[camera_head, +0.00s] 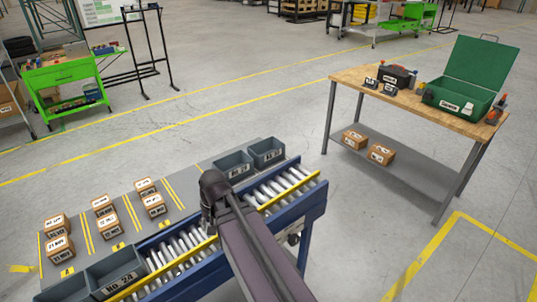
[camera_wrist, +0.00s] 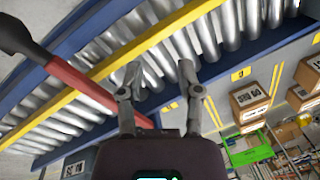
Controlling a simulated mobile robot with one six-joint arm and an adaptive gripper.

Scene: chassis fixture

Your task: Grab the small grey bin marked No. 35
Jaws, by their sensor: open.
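Two small grey bins stand at the far end of the roller conveyor in the head view, a nearer bin (camera_head: 235,165) and a farther bin (camera_head: 267,152). Each has a white label, too small to read surely as No. 35. Two more grey bins are at the lower left: one labelled bin (camera_head: 118,272), which seems to read No. 28, and one bin cut by the frame edge (camera_head: 65,289). My gripper (camera_wrist: 160,72) is open and empty above the conveyor rollers in the wrist view. No bin shows between its fingers. My arm hides it in the head view.
The blue-framed conveyor (camera_head: 310,205) has yellow side rails. Several labelled cardboard boxes (camera_head: 59,247) stand on the grey surface beside it. A wooden-topped workbench (camera_head: 350,77) at the right carries a green toolbox (camera_head: 458,100). The floor between conveyor and workbench is clear.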

